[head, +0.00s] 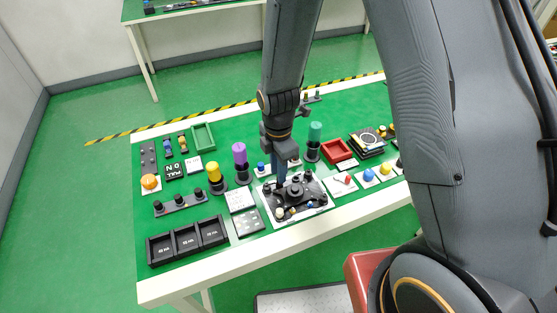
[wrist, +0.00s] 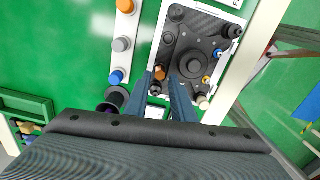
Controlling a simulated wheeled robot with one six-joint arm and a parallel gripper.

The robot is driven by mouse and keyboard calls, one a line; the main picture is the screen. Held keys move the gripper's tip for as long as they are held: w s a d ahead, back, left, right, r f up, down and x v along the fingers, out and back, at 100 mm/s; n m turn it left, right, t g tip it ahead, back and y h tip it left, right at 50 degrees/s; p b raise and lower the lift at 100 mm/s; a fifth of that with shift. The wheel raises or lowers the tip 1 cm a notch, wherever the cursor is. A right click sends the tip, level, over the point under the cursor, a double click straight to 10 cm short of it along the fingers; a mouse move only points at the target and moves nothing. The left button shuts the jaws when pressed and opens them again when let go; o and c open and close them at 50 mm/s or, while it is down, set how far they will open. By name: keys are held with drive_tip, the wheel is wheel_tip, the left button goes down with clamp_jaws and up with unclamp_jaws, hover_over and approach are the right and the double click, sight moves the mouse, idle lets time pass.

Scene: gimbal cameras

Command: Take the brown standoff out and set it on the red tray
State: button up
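The brown standoff (wrist: 161,72) stands on the black gimbal plate (wrist: 190,38) in the wrist view, near its left edge. My gripper (wrist: 163,79) is open, with its two dark blue fingers apart and the standoff's top showing between the tips, closer to the left finger. I cannot tell whether either finger touches it. In the head view my gripper (head: 281,183) reaches down to the gimbal board (head: 310,210), and I cannot make out the brown standoff there. The red tray (head: 346,157) lies behind and to the right of the board in the head view.
Blue (wrist: 218,53), yellow (wrist: 206,80) and beige (wrist: 203,102) posts stand on the same board. A purple cylinder (head: 240,153) and a teal cylinder (head: 315,132) rise nearby. Black bins (head: 187,240) sit at the front left. A green tray (head: 203,137) lies at the back.

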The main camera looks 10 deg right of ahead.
drive_tip(key=shift+f, duration=1.1)
clamp_jaws()
drive_tip(key=n, duration=0.3)
drive_tip(key=shift+p, duration=0.3)
drive_tip(key=shift+r+p, duration=1)
drive_tip(key=shift+r, duration=0.5)
